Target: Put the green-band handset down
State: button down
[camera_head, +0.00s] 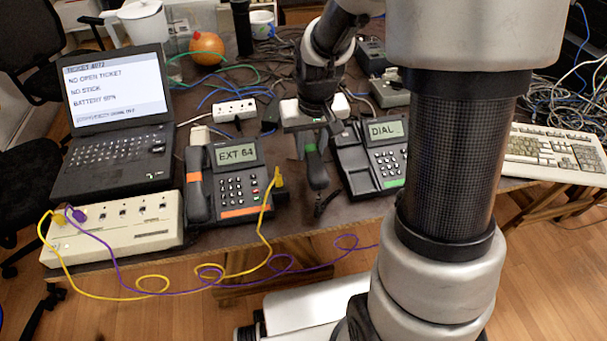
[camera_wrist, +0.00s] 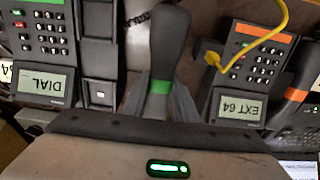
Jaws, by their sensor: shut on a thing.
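The green-band handset (camera_head: 317,172) is dark grey and hangs in my gripper (camera_head: 311,137) between the two desk phones, in front of the table's clutter. In the wrist view the handset (camera_wrist: 166,45) shows its green band between my gripper's fingers (camera_wrist: 160,98), which are shut on it. The green-label phone (camera_head: 372,158) reads DIAL and stands to the right of the handset; its cradle is empty. It also shows in the wrist view (camera_wrist: 45,85), at the left. I cannot tell the exact height of the handset above the table.
The orange-label phone (camera_head: 236,180) reads EXT 64, with its handset (camera_head: 196,183) in its cradle. A yellow cable (camera_head: 265,235) is plugged into its right side. A beige port box (camera_head: 115,230), a laptop (camera_head: 115,115), a power strip (camera_head: 234,110) and a keyboard (camera_head: 555,155) crowd the table.

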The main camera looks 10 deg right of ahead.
jog(key=shift+f+b, duration=0.75)
jog(key=shift+f, duration=2.7)
jog(key=shift+f, duration=0.2)
jog(key=c, duration=1.4)
grip_release()
jog(key=shift+r, duration=0.15)
